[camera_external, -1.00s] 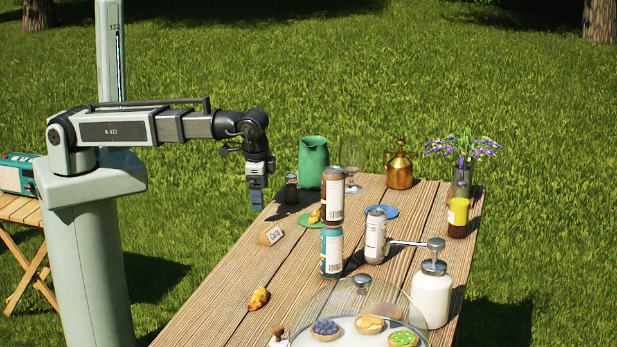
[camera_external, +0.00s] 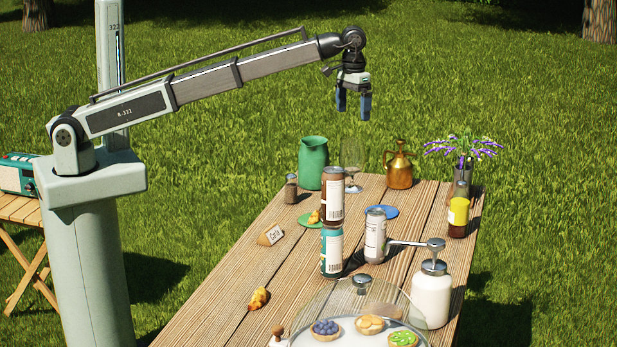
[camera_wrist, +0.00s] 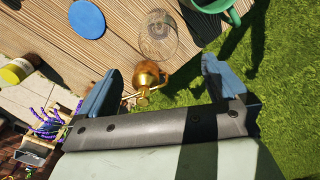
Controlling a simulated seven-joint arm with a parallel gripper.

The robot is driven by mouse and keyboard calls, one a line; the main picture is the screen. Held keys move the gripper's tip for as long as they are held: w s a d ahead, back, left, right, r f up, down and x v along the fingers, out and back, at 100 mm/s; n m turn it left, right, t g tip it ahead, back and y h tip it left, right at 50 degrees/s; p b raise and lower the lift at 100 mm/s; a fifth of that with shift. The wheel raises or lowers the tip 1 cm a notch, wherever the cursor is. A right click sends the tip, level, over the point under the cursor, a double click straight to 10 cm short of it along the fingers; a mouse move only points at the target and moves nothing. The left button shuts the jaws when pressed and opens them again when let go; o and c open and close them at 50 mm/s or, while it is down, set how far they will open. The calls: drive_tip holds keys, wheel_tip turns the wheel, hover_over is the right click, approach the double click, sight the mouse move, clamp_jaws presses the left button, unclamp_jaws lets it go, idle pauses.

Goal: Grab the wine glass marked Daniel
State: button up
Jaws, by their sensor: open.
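A clear wine glass (camera_external: 352,158) stands at the far end of the table, between the green pitcher and the brass watering can. It also shows from above in the wrist view (camera_wrist: 158,36), ahead of and between my fingers. I cannot read any name on it. My gripper (camera_external: 354,114) is open and empty, pointing down well above the glass. In the wrist view its two blue fingers (camera_wrist: 160,80) are spread wide apart. A small card (camera_external: 271,235) with writing that looks like "Carla" stands on the table's left side.
A green pitcher (camera_external: 313,163) stands close left of the glass, a brass watering can (camera_external: 399,168) close right. Stacked cans (camera_external: 332,225), a pale can (camera_external: 375,238), a blue disc (camera_external: 382,212), a vase of purple flowers (camera_external: 462,180) and a pump bottle (camera_external: 431,295) crowd the table.

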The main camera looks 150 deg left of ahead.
sight(352, 150)
wheel_tip(352, 150, down, 13)
drive_tip(key=shift+w+f, duration=0.1)
drive_tip(key=shift+f, duration=0.1)
idle(0.6)
drive_tip(key=shift+c, duration=0.4)
drive_tip(key=c, duration=1.3)
drive_tip(key=shift+r, duration=0.1)
